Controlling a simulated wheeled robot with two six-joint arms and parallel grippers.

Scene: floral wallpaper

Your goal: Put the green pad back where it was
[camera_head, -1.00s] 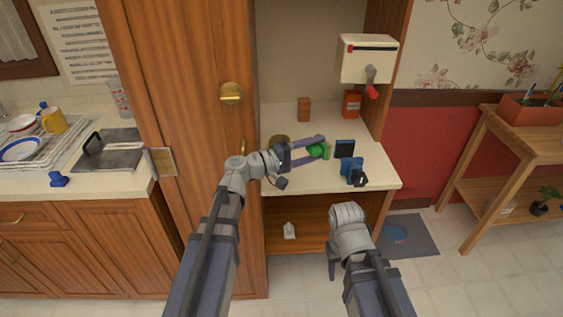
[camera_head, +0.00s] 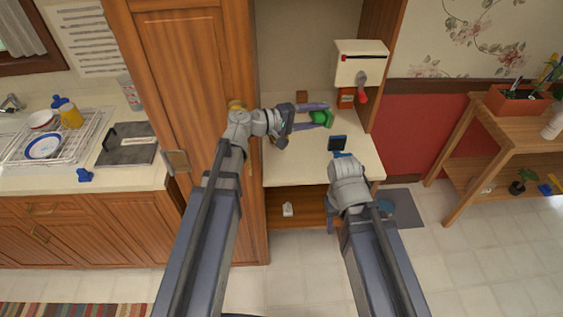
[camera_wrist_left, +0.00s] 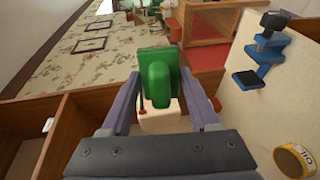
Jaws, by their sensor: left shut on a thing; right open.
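The green pad (camera_head: 321,117) is between the fingers of my left gripper (camera_head: 318,116), held above the cream counter in the cabinet alcove. In the left wrist view the green pad (camera_wrist_left: 154,80) shows large between the two fingertips of the gripper (camera_wrist_left: 157,100), with a rounded raised part facing the camera. My right gripper is mostly hidden behind its own wrist link in the head view, low in front of the counter's right side. A dark blue stand (camera_head: 338,144) is on the counter near there; it also shows in the left wrist view (camera_wrist_left: 262,62).
A cream wall box with a red-handled crank (camera_head: 359,62) hangs above the counter's right. A brown block (camera_head: 302,97) and a red-orange box (camera_head: 346,98) stand at the back. A yellow-rimmed tin (camera_wrist_left: 295,161) is on the counter. The tall wooden cabinet (camera_head: 185,80) borders the left.

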